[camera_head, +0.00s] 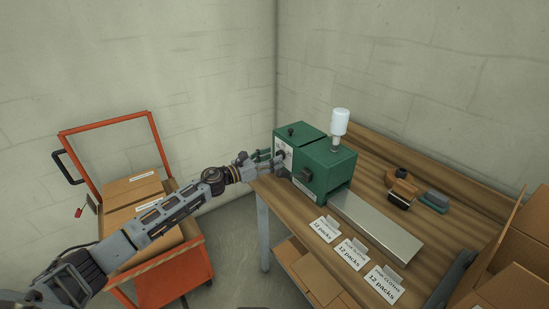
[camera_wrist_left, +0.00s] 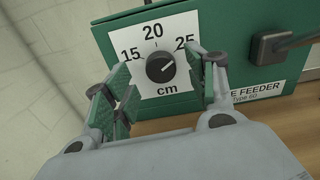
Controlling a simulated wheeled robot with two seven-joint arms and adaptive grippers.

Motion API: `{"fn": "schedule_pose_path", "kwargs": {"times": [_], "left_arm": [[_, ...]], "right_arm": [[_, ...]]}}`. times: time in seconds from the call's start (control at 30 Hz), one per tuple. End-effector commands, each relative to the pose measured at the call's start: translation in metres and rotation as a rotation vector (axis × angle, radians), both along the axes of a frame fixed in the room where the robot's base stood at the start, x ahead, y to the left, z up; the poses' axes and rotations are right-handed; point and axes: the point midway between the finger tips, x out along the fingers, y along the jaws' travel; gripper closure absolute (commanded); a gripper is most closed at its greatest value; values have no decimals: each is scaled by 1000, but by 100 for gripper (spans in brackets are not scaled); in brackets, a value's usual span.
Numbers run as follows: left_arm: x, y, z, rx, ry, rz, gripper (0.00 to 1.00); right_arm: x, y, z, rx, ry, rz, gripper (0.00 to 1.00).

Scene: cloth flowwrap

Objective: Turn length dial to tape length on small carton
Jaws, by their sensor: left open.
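The green tape feeder (camera_head: 327,168) stands on the wooden table. Its black length dial (camera_wrist_left: 160,67) is on a white plate (camera_wrist_left: 150,88) marked 15, 20, 25 and cm. The dial's white pointer line aims up and right, between 20 and 25. My left gripper (camera_head: 263,160) is at the feeder's dial face. In the left wrist view its open fingers flank the dial, and I cannot tell whether they touch it. Cartons with white labels (camera_head: 142,176) sit on the trolley, the writing too small to read. My right gripper is not in view.
An orange trolley (camera_head: 163,263) stands at left. A metal plate (camera_head: 374,226) extends from the feeder, with "12 packs" cards (camera_head: 352,254) along the table's front. A tape dispenser (camera_head: 402,188) and a blue-grey item (camera_head: 434,202) lie behind. Open cartons (camera_head: 519,285) fill the right corner.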

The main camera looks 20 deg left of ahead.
Motion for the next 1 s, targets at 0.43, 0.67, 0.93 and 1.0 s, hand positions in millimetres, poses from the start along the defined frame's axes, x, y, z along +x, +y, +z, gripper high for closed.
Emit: {"fn": "schedule_pose_path", "kwargs": {"times": [0.43, 0.67, 0.93, 1.0], "left_arm": [[14, -11, 0, 1, 0, -1, 44], [14, -11, 0, 1, 0, -1, 44], [13, -11, 0, 1, 1, -1, 76], [13, -11, 0, 1, 1, -1, 85]], "right_arm": [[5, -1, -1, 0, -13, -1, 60], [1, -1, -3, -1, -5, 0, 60], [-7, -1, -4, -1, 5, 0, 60], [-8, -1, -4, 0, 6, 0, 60]]}}
